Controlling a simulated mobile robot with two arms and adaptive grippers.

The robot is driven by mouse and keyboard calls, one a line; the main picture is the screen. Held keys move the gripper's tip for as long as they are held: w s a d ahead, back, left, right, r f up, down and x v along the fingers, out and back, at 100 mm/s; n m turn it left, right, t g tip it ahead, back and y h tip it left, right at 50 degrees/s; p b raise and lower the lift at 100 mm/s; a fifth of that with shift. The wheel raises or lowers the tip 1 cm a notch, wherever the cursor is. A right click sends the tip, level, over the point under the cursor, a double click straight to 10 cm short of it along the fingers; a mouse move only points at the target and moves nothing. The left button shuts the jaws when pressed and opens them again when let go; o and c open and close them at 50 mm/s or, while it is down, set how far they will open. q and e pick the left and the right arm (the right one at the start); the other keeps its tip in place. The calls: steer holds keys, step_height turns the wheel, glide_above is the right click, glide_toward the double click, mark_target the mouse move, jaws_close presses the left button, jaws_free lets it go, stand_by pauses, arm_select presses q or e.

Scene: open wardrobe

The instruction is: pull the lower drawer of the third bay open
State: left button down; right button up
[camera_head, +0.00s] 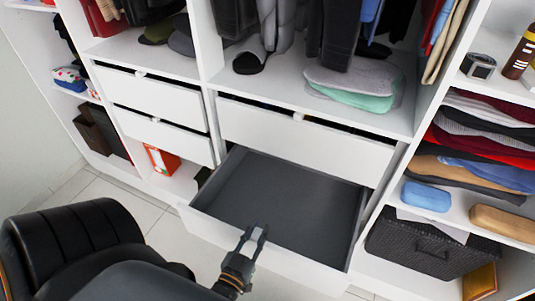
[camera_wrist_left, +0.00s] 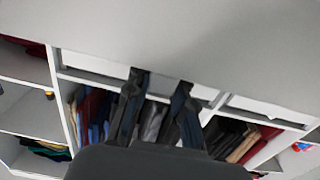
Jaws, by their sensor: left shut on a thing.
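The lower drawer (camera_head: 290,193) of the third bay, the wide bay, stands pulled out, with its dark grey inside in view and empty. Its white front panel (camera_head: 200,227) faces me. My left gripper (camera_head: 257,230) is at the top of this front, near its middle, and is shut on it. The exact contact is partly hidden by the fingers. In the left wrist view both fingers (camera_wrist_left: 158,90) show against a broad pale surface (camera_wrist_left: 210,35). My right gripper is not seen.
The upper drawer (camera_head: 300,135) above is nearly closed. Folded grey and green cloths (camera_head: 355,87) lie over it. On the right stand a dark basket (camera_head: 430,245) and stacked clothes (camera_head: 485,135). An orange box (camera_head: 163,160) stands low on the left. Tiled floor (camera_head: 130,195) shows in front.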

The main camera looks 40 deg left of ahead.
mark_target(255, 238)
arm_select(q)
steer(key=v, duration=0.3)
steer(key=shift+s, duration=0.1)
steer(key=shift+v, duration=0.8)
steer(key=c, duration=1.1)
jaws_free()
steer(key=v, duration=1.2)
steer(key=shift+d, duration=0.15)
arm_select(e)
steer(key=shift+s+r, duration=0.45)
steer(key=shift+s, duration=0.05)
